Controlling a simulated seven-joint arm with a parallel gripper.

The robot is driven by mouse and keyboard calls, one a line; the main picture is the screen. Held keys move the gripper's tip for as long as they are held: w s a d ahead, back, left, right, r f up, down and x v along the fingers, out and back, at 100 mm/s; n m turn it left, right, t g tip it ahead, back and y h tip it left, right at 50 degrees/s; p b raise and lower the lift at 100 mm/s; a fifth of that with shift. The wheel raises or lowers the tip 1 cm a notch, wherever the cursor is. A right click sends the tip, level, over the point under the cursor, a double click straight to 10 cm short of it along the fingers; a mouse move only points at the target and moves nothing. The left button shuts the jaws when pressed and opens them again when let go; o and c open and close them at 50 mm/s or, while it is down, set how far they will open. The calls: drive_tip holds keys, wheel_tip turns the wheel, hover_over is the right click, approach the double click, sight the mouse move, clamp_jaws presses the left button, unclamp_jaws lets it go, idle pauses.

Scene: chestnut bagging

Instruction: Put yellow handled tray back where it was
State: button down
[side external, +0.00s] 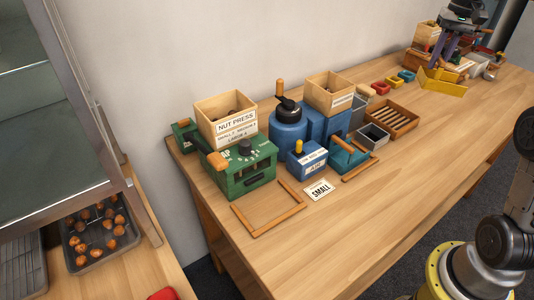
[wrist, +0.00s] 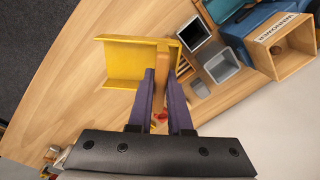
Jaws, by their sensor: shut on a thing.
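The yellow tray (side external: 443,84) is at the far right end of the long table in the side view, below my gripper (side external: 437,66). In the wrist view the yellow tray (wrist: 132,60) shows as an angled open shape with a wooden handle (wrist: 163,62) at its right side. My gripper's two purple fingers (wrist: 166,80) are shut on that handle. I cannot tell whether the tray touches the table or hangs just above it.
A wooden frame (side external: 268,221) lies empty. The table front (side external: 430,150) is clear.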

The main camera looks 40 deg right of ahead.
drive_tip(key=shift+s+a+f+n, duration=0.2)
drive_tip(key=shift+a+f+n, duration=0.1)
drive_tip(key=shift+a+f, duration=0.55)
drive_tip(key=w+a+f+n, duration=0.2)
drive_tip(key=a, duration=0.9)
drive_tip(key=w+a+f+n, duration=0.1)
drive_tip(key=a+f, duration=0.1)
drive_tip(key=a, duration=1)
drive_tip(key=s+a+n, duration=0.3)
drive_tip(key=s+a, duration=0.1)
drive_tip(key=a, duration=0.6)
drive_tip(key=s+a+n, duration=0.3)
drive_tip(key=s+a, duration=0.2)
drive_tip(key=a, duration=0.5)
drive_tip(key=shift+g+h, duration=0.4)
drive_tip(key=shift+w+a+f, duration=1.2)
drive_tip(key=shift+w+f, duration=0.8)
drive_tip(key=shift+f, duration=0.3)
drive_tip(key=shift+w+a+f, duration=1.25)
drive_tip(key=shift+w+f, duration=0.8)
drive_tip(key=shift+f, duration=0.3)
drive_tip(key=shift+w+a+f, duration=1.2)
drive_tip(key=shift+w+f, duration=0.8)
drive_tip(key=shift+f, duration=0.3)
drive_tip(key=shift+f, duration=0.15)
